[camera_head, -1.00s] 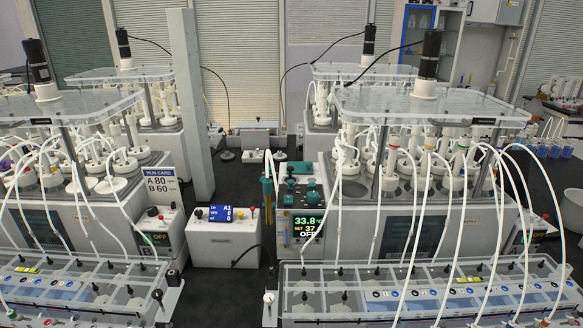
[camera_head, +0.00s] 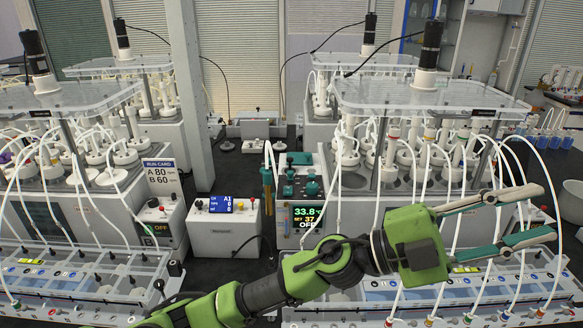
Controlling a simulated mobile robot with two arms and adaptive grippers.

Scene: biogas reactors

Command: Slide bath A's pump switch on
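A controller (camera_head: 285,219) at the left end of the right water bath reads 33.8°, SET 37 and OFF, with teal fittings (camera_head: 300,187) above its display. My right gripper is not in view.
A white box (camera_head: 232,236) with a blue A1 screen stands between the baths. A run card (camera_head: 162,176) reads A 80, B 60. Clear compartment trays (camera_head: 85,295) stand in front of both baths. White tubes arch around my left gripper. A grey post (camera_head: 190,90) rises behind.

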